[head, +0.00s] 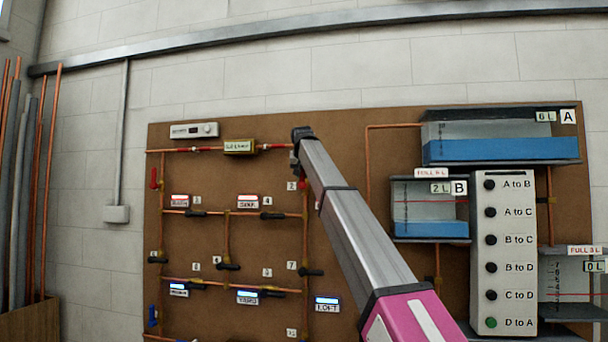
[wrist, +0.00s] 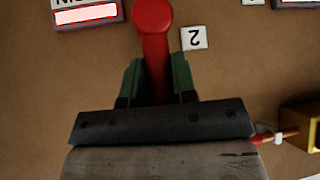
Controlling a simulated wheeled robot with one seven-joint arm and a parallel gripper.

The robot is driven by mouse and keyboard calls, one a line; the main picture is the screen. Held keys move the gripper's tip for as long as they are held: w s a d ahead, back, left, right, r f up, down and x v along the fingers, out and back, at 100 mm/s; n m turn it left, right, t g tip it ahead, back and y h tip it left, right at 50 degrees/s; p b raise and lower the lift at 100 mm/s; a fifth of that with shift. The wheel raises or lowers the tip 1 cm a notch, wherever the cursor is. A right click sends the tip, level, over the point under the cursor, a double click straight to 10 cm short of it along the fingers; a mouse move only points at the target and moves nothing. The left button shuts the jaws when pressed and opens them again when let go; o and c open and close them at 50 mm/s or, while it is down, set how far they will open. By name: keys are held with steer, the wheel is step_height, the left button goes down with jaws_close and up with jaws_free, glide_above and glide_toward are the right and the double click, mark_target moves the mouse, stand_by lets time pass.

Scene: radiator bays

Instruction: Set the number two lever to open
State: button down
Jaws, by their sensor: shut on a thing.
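The number two lever is red; its rounded end (wrist: 152,16) and shank (wrist: 156,62) show in the wrist view, beside the white number 2 tag (wrist: 194,38). My gripper (wrist: 158,75) is shut on the shank, with one green finger pad on each side. In the head view my gripper (head: 298,166) is at the upper right of the pipework, and a short red part of the lever (head: 303,184) shows below it, right of its tag (head: 291,186). The lever looks in line with the upright pipe. My gripper and arm hide its upper part.
A yellow box (head: 240,147) sits on the top pipe, left of my gripper. Black levers (head: 272,216) and lit label panels (head: 248,203) are spread below. A red lever (head: 155,178) is at the far left. Tanks (head: 500,150) and a button column (head: 490,265) stand right of my arm.

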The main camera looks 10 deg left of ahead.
steer(key=shift+f, duration=0.1)
stand_by(0.4)
steer(key=c, duration=0.9)
jaws_free()
steer(key=v, duration=1.1)
steer(key=shift+a, duration=0.2)
